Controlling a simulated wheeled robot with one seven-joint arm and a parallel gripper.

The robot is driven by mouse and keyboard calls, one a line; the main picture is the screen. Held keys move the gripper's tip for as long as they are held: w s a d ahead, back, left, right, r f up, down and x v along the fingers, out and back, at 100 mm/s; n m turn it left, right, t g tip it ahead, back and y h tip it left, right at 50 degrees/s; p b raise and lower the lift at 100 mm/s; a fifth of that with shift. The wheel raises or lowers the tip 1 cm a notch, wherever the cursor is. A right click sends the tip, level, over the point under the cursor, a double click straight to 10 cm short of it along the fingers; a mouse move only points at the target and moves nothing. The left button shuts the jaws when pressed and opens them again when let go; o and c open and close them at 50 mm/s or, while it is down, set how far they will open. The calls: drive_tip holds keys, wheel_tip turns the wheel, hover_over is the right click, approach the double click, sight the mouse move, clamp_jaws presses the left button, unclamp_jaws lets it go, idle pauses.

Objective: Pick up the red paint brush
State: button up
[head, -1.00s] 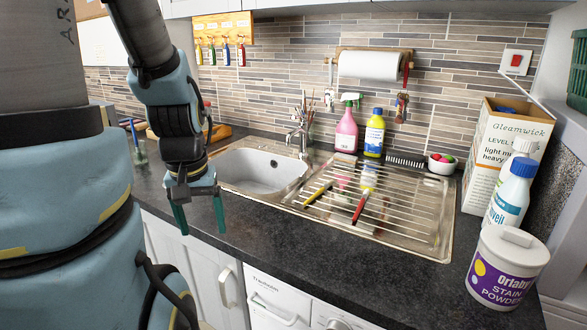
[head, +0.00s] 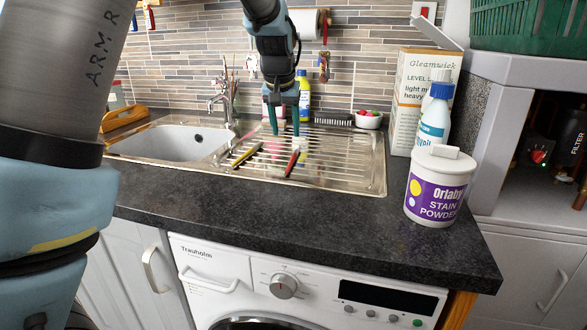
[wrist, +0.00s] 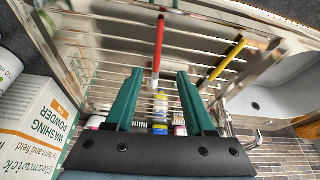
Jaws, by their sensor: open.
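The red paint brush (head: 291,163) lies on the ribbed metal drainer (head: 345,180), handle end toward the counter front and pale bristle end toward the wall. It also shows in the wrist view (wrist: 158,45), its bristle end lined up between my fingertips. My gripper (head: 285,132) has two green fingers, open and empty, pointing down over the drainer near the brush's far end. The gap between fingers and brush is hard to judge. The fingers also show in the wrist view (wrist: 160,73). A yellow brush (head: 246,155) lies to the left of the red one.
The sink basin (head: 170,143) is left of the drainer. A yellow bottle (head: 303,95) stands behind my gripper, beside a partly hidden pink one. A white bowl (head: 368,121), a Gleamwick box (head: 415,85), a blue-capped bottle (head: 436,115) and a stain powder tub (head: 437,188) stand right. The front counter is clear.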

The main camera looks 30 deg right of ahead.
drive_tip(key=d, duration=0.1)
approach(291, 160)
drive_tip(key=f, duration=0.1)
drive_tip(key=d+f+p, duration=0.1)
drive_tip(key=shift+w+d+f, duration=0.1)
drive_tip(key=shift+w+f, duration=0.05)
drive_tip(key=shift+f, duration=0.15)
drive_tip(key=shift+w+p+x, duration=0.1)
drive_tip(key=shift+p+x, duration=0.3)
drive_tip(key=shift+x, duration=0.95)
drive_tip(key=shift+w+p+x, duration=0.15)
drive_tip(key=shift+p+x, duration=0.25)
drive_tip(key=shift+x, duration=0.9)
drive_tip(key=shift+a, duration=0.25)
clamp_jaws()
